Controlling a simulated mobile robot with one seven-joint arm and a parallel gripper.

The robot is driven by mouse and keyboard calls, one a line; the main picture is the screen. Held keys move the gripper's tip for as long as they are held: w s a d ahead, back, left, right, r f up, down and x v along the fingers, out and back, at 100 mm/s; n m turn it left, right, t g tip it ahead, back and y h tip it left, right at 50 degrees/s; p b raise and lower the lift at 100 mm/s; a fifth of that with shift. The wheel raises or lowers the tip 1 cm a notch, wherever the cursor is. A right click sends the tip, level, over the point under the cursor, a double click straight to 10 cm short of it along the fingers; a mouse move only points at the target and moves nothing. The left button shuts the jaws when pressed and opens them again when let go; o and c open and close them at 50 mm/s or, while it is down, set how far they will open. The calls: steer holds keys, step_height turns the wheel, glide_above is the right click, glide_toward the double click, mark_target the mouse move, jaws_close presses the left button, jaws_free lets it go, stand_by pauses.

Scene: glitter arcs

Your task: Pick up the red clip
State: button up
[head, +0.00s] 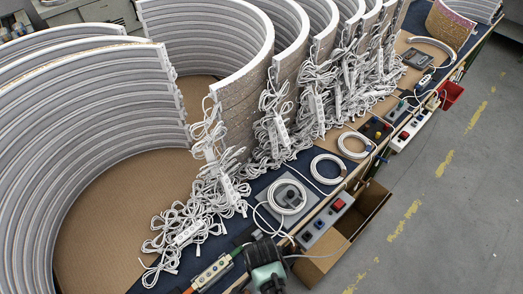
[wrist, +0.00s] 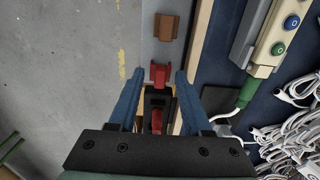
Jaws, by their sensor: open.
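In the wrist view, a small red clip (wrist: 160,73) lies on a light grey strip beside the table edge. My gripper (wrist: 159,76) is open, with its two blue fingers on either side of the clip. The clip sits between the fingertips, with gaps on both sides. A black part with a second red piece (wrist: 157,120) shows between the fingers, nearer the palm; I cannot tell if it joins the clip. In the head view my arm's end covers the table's near edge, and I cannot make out the clip there.
A brown clip (wrist: 166,26) lies beyond the red one. A control box with buttons (wrist: 272,38), a green-ended cable and white cords lie to the right. The head view shows a cardboard box (head: 345,230) below the table edge and curved panels (head: 100,130) behind.

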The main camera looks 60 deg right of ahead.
steer(key=shift+f, duration=0.7)
jaws_close()
steer(key=shift+r, duration=0.2)
step_height(320, 180, up, 9)
steer(key=shift+p, duration=0.3)
steer(key=d+r+p, duration=0.1)
steer(key=d+r, duration=0.3)
steer(key=d, duration=0.4)
steer(key=w+d+r+p, duration=0.1)
steer(key=d+r+p, duration=0.1)
steer(key=d+r, duration=0.3)
steer(key=w+d+r+p, duration=0.1)
steer(key=d+r, duration=0.4)
steer(key=d, duration=0.6)
steer(key=shift+d, duration=0.2)
steer(key=shift+r+p, duration=0.1)
steer(key=shift+p, duration=0.3)
